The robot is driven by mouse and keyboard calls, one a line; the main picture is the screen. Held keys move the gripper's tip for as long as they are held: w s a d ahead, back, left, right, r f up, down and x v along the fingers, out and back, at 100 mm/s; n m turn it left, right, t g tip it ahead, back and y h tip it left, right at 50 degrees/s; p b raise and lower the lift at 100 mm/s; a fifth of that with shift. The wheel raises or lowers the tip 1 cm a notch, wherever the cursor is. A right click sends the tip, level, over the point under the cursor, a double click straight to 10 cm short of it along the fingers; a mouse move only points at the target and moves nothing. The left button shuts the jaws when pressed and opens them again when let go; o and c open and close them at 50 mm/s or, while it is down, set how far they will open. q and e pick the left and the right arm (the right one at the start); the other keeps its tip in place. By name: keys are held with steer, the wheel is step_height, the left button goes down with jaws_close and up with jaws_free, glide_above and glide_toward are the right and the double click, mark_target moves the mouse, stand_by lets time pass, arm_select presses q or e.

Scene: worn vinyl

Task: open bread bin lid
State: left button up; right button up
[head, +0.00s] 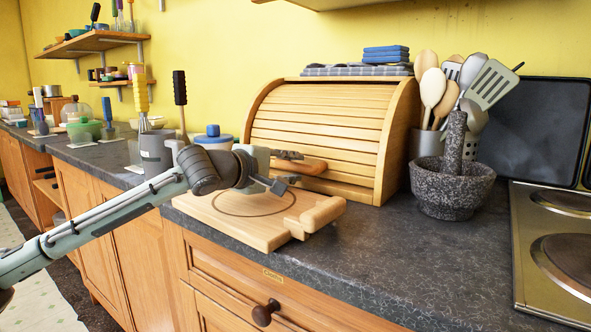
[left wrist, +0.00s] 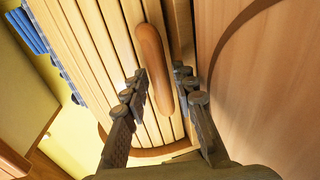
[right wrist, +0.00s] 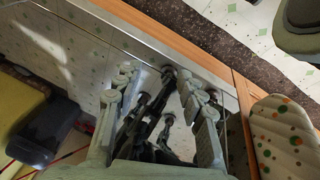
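The wooden bread bin (head: 330,130) stands on the counter with its slatted roll lid (head: 315,125) down. The lid's rounded wooden handle (head: 300,165) is low on its front; it also shows in the left wrist view (left wrist: 152,50). My left gripper (head: 285,170) is at the handle. In the left wrist view its fingers (left wrist: 160,85) are open, one on each side of the handle's near end; I cannot tell whether they touch it. My right gripper (right wrist: 165,90) is open and empty, away from the bin and outside the head view.
Folded cloths (head: 357,71) lie on top. A stone mortar (head: 450,190), a utensil pot (head: 424,145) and a hob (head: 560,240) are to the right. Canisters stand to the left.

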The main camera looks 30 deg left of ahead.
arm_select(q)
jaws_close()
steer(key=shift+a+r, duration=0.1)
steer(key=shift+r, duration=0.1)
stand_by(0.3)
